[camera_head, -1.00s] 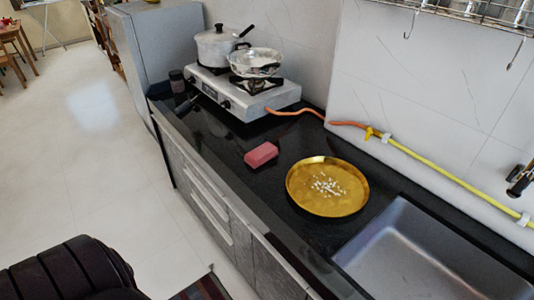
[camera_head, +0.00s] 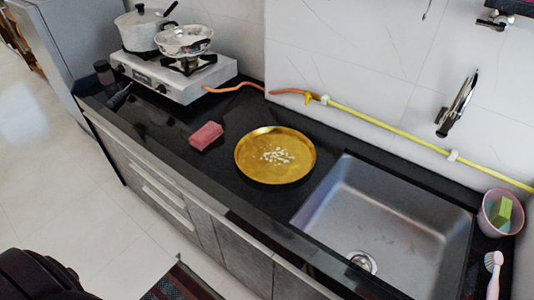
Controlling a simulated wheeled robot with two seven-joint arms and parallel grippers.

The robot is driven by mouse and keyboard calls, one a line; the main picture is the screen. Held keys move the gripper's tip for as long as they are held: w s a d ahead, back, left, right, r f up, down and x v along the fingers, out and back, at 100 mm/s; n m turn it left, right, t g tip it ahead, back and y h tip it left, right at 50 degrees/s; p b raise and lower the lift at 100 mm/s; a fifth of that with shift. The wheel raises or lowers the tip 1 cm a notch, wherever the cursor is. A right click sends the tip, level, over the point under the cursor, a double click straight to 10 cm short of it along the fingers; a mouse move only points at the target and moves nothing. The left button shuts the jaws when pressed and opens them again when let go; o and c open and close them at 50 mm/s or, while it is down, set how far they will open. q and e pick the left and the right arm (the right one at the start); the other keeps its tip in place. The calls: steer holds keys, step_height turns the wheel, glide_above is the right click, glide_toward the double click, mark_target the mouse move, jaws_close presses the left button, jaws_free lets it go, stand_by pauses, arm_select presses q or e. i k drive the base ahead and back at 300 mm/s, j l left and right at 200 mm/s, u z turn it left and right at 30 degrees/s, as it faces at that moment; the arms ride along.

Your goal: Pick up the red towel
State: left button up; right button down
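The red towel (camera_head: 206,136) is a small folded, pinkish-red block. It lies flat on the black counter (camera_head: 235,205), between the stove and a round golden plate, apart from both. Its whole top and front side show, and nothing covers it. Neither of my grippers is in view.
The golden plate (camera_head: 275,155) holds small white bits. The stove (camera_head: 175,77) bears a lidded pot (camera_head: 140,32) and a metal pan (camera_head: 185,40). A sink (camera_head: 385,215) is right of the plate. Bare counter surrounds the towel.

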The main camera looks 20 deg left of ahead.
mark_target(206, 135)
steer(key=j+z, duration=0.35)
steer(key=j, duration=1.45)
steer(key=k, duration=0.05)
